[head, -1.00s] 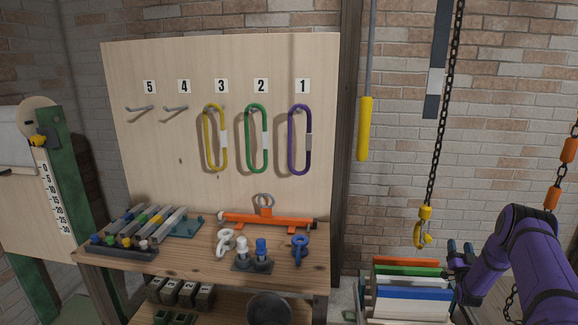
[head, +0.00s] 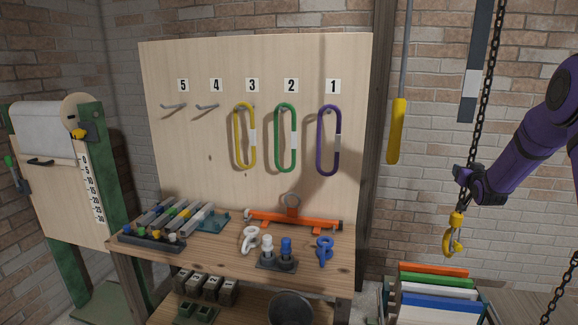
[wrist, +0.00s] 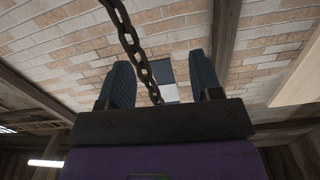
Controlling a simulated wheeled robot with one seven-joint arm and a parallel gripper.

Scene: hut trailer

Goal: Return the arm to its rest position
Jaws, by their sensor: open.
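My gripper (wrist: 162,88) is open in the wrist view, with its two dark fingers apart. A dark chain (wrist: 140,62) shows beyond and between the fingers; I cannot tell how near it is. In the head view my purple arm is raised at the right, and my gripper (head: 461,184) is close to the hanging chain (head: 482,110), above the yellow hook (head: 455,235). The fingers are small there and partly hidden. Nothing shows held in the gripper.
The pegboard (head: 225,150) holds yellow, green and purple carabiners. The workbench (head: 215,257) below carries markers, shackles and an orange bar. A crate of coloured boards (head: 436,285) stands below the hook. A yellow-handled rod (head: 397,130) hangs left of the chain.

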